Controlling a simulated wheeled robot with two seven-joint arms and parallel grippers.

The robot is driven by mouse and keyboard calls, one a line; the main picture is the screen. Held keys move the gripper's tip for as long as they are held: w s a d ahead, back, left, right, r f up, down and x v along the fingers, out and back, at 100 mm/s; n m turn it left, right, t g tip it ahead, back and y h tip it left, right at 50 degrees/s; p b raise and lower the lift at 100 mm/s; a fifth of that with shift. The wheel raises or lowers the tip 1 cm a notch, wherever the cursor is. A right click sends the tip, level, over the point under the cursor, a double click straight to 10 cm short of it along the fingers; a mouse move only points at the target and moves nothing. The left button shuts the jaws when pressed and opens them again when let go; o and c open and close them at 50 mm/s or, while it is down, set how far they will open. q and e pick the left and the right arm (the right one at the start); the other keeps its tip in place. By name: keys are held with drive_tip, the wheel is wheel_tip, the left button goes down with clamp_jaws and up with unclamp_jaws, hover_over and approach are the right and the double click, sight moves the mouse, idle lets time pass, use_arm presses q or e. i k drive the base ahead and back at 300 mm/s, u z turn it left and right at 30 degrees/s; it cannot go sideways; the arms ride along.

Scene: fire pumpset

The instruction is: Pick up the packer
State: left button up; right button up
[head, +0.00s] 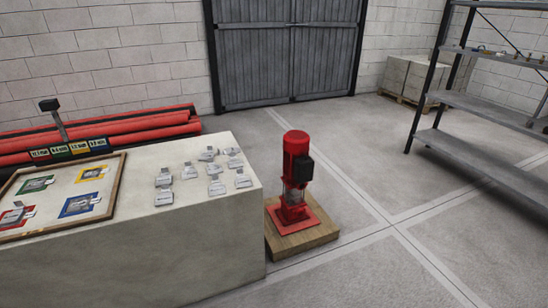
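Several small grey metal pieces with pale tags, such as one in front (164,196), lie on top of the pale concrete block (190,262). Similar grey pieces lie on coloured squares of a wood-framed board (124,170) at the left: one on green (37,184), one on blue (77,205), one on yellow (91,173) and one on red (14,215). I cannot tell which piece is the packer. Neither of my grippers shows in the head view.
A red pump (296,165) stands on a wooden base (318,232) right of the block. Red pipes (160,124) lie behind it. A metal shelf rack (475,150) with small fittings stands at the right. Grey doors (285,50) are at the back. The middle floor is clear.

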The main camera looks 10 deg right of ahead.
sight(234, 163)
drive_tip(key=z, duration=0.25)
drive_tip(key=i, duration=1.6)
drive_tip(key=u, duration=1)
